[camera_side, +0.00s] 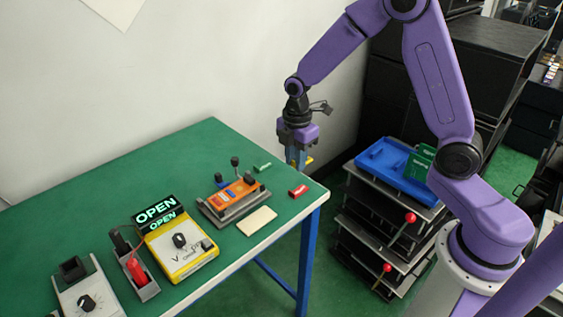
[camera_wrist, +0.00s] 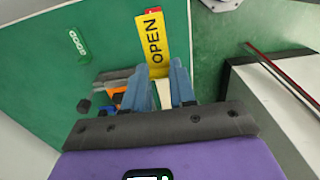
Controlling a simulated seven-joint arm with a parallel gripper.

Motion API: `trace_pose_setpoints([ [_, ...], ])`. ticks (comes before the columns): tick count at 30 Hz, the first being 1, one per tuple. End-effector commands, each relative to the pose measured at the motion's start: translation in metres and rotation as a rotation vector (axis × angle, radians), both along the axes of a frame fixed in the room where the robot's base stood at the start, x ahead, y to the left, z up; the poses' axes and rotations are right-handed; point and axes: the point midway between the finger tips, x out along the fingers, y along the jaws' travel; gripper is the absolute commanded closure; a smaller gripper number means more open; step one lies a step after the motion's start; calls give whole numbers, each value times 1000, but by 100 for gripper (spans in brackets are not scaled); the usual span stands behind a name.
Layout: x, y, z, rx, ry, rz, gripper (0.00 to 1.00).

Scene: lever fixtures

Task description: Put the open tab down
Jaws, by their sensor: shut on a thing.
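The yellow tab marked OPEN (camera_wrist: 154,40) is between my gripper's fingertips (camera_wrist: 164,76) in the wrist view, with its lettered face toward the camera. In the side view a small yellow part of it (camera_side: 309,161) shows beside the fingers. My gripper (camera_side: 298,163) points down near the far right corner of the green table (camera_side: 120,187), apparently above the surface. It is shut on the tab. The exact height is hard to tell.
A red tab (camera_side: 298,191) and a green tab (camera_side: 262,167) lie near that corner. An orange lever fixture (camera_side: 236,196), a cream plate (camera_side: 257,221) and a yellow box with a lit OPEN sign (camera_side: 180,250) stand leftward. A blue tray (camera_side: 385,165) tops the rack.

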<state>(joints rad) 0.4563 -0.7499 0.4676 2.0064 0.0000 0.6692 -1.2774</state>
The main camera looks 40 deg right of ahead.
Motion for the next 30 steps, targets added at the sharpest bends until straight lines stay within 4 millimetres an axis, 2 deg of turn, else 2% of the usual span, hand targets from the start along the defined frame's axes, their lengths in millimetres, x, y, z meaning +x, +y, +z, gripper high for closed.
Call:
trace_pose_setpoints([
  [3,-22,-2,11,1,-4,1,100],
  [7,-40,-4,19,1,-3,0,100],
  [17,-63,0,28,1,-2,2,100],
  [20,-69,13,30,1,-2,5,100],
  [30,-103,76,36,1,-3,5,100],
])
